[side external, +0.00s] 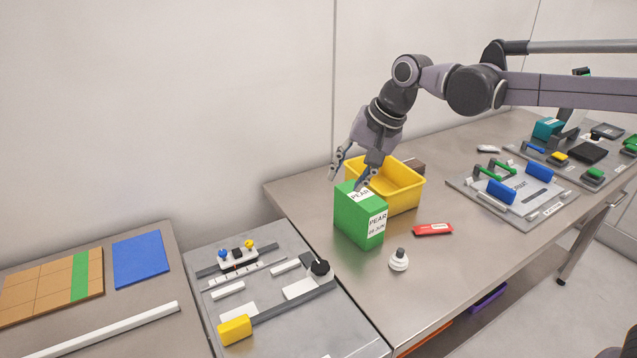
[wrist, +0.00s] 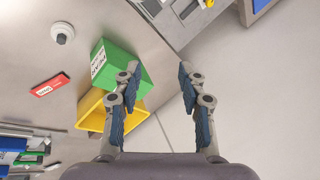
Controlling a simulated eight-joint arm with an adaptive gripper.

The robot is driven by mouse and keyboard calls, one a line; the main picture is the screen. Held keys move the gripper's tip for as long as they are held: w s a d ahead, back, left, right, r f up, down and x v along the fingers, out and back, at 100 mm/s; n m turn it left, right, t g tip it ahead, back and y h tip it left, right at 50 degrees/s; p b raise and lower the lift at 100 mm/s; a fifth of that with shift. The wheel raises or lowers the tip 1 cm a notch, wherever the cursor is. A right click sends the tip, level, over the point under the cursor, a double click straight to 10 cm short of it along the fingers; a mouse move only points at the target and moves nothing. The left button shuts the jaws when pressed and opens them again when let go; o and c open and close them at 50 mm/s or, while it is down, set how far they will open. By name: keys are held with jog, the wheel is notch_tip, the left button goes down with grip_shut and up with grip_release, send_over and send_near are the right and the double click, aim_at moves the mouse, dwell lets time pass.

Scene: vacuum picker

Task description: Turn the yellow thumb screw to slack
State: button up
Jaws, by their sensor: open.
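The yellow thumb screw (side external: 249,244) appears as a small yellow knob on a dark rail fixture (side external: 238,262) on the grey board at the lower middle of the side external view. My gripper (side external: 348,179) is open and empty, up and to the right of the screw, above the green PEAR box (side external: 352,222). In the wrist view, my gripper (wrist: 158,70) shows its two fingers apart. Only a corner of the grey board (wrist: 172,32) shows there.
A yellow bin (side external: 405,190) stands behind the green box. A white round piece (side external: 399,260) and a red packet (side external: 432,230) lie to the right. The board also carries a yellow block (side external: 235,330) and a black knob (side external: 320,268). A blue square (side external: 140,258) lies left.

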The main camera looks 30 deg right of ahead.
jog(key=shift+s+d+r+m, duration=0.3)
jog(key=shift+s+d+m, duration=0.4)
jog(key=shift+s+d, duration=0.1)
jog(key=shift+w, duration=0.1)
jog(key=n+h, duration=0.1)
jog(key=n, duration=1.2)
send_near(249, 243)
jog(key=x, duration=0.7)
jog(key=shift+w+f, duration=0.2)
jog(key=shift+f, duration=0.1)
grip_shut()
